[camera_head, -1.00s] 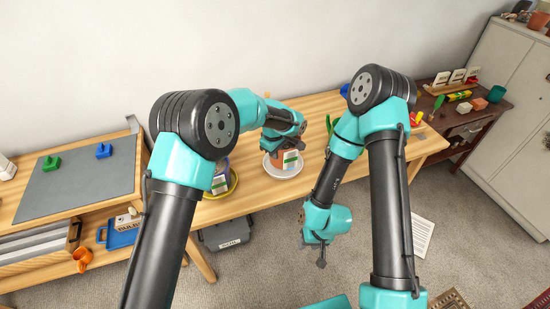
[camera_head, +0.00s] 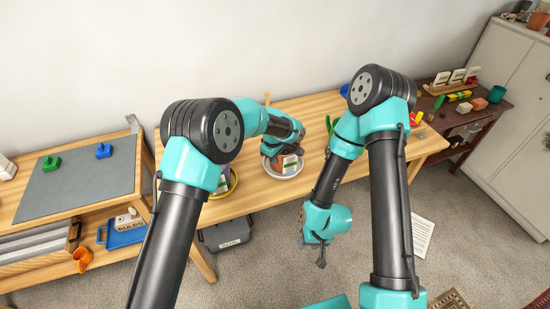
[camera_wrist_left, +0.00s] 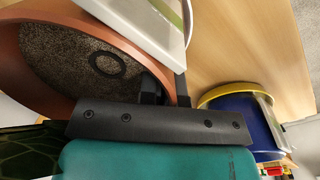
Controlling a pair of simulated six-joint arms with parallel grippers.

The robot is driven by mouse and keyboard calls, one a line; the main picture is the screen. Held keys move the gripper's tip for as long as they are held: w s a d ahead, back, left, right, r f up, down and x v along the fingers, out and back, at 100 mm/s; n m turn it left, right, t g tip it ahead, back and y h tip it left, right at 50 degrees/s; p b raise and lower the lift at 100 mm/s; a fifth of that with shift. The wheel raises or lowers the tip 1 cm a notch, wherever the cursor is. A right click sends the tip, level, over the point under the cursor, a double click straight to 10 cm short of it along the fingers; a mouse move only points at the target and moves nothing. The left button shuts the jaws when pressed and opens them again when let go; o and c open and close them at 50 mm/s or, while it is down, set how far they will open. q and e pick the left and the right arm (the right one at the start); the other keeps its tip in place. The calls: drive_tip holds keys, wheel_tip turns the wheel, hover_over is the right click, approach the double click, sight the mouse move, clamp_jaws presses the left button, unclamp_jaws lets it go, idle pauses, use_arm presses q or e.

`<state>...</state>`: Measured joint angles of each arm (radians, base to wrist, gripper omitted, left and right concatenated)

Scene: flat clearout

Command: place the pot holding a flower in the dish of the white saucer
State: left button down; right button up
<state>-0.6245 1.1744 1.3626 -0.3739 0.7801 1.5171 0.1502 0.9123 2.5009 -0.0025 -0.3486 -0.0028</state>
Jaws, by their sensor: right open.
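The terracotta pot (camera_head: 276,163) with a white label is inside the outline of the white saucer (camera_head: 300,170) on the wooden table. Whether it rests on the dish is hidden. In the left wrist view the pot (camera_wrist_left: 125,22) shows dark soil with a black ring. Green leaves (camera_wrist_left: 25,150) show at lower left; no bloom is visible. My left gripper (camera_wrist_left: 168,90) has one finger inside and one outside the pot's rim, shut on its wall. My right gripper (camera_head: 321,262) is open and empty, in front of the table over the floor.
A blue pot with a yellow rim (camera_wrist_left: 240,125) stands beside the terracotta pot. A green object (camera_head: 329,124) is further right on the table. A grey mat (camera_head: 75,180) with small blocks lies at the left. The table's right part is mostly clear.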

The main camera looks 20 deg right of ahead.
use_arm(q)
drive_tip(key=c, duration=1.7)
unclamp_jaws()
drive_tip(key=shift+f, duration=0.1)
drive_tip(key=o, duration=0.4)
drive_tip(key=r, duration=1.2)
drive_tip(key=shift+s+a+r, duration=0.15)
drive_tip(key=shift+s+a, duration=0.1)
drive_tip(key=shift+a, duration=0.1)
